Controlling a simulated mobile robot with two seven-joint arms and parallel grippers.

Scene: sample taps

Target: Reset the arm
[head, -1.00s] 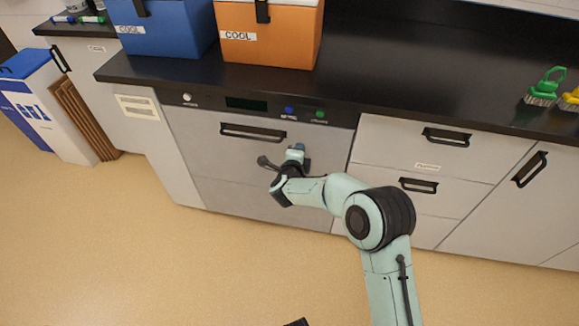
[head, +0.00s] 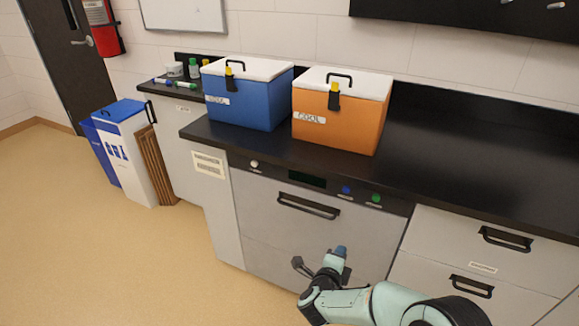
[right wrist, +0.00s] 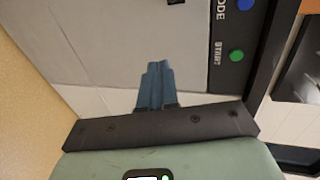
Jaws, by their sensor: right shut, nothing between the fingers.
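My right gripper (head: 341,252) is in front of the grey dishwasher-like appliance (head: 262,226). Its blue fingers are together and empty; they also show closed in the right wrist view (right wrist: 156,85). The appliance's front panel is shut, with a black handle (head: 308,207) near its top. The gripper looks apart from the panel and lies below the handle in the head view. My right arm comes in from the lower right, bent. My left gripper is not in view.
A blue cooler (head: 246,106) and an orange cooler (head: 340,125) stand on the black counter (head: 455,155). Blue (head: 346,189) and green (head: 376,198) buttons sit on the appliance's top strip. The tan floor (head: 90,250) is clear.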

